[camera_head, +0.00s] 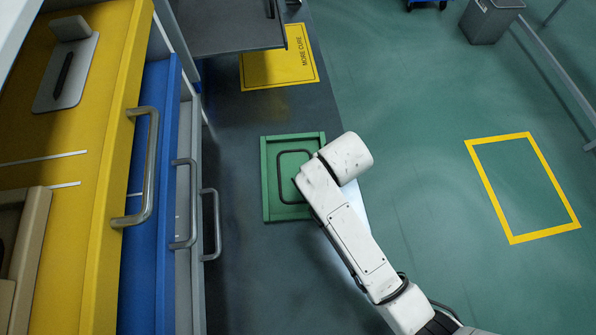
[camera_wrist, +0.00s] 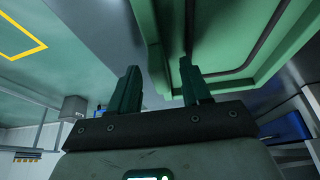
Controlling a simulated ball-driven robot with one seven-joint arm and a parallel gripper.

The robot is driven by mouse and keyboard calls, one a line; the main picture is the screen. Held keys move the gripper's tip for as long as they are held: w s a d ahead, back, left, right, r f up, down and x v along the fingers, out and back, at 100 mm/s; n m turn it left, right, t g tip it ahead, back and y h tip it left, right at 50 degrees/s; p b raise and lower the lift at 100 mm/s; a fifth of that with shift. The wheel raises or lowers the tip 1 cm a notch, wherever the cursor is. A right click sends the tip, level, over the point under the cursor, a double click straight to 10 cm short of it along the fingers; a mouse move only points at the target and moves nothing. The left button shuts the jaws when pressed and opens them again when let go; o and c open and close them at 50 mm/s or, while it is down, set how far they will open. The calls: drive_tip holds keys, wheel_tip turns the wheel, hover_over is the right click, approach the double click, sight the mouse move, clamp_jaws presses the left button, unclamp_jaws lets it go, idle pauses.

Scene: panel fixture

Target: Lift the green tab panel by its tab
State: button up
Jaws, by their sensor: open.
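The green panel (camera_head: 270,182) lies on the dark grey surface, a raised square frame with a dark rounded outline inside. My white arm's end covers its right side in the head view. In the wrist view, the panel (camera_wrist: 228,30) fills the upper middle and right, with its edge running behind my gripper's fingers. My gripper (camera_wrist: 158,68) has its two dark fingers apart, with nothing visibly clamped between them. I cannot tell whether they touch the panel. I cannot make out a tab. My fingers are hidden in the head view.
Yellow, blue and grey drawers with metal handles (camera_head: 147,165) stand left of the panel. A dark shelf (camera_head: 225,28) and a yellow marked sheet (camera_head: 265,72) are beyond it. Open green floor with a yellow outlined rectangle (camera_head: 485,190) and a grey bin (camera_head: 490,20) are to the right.

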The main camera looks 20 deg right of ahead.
drive_tip(key=shift+f, duration=0.15)
clamp_jaws()
idle(0.4)
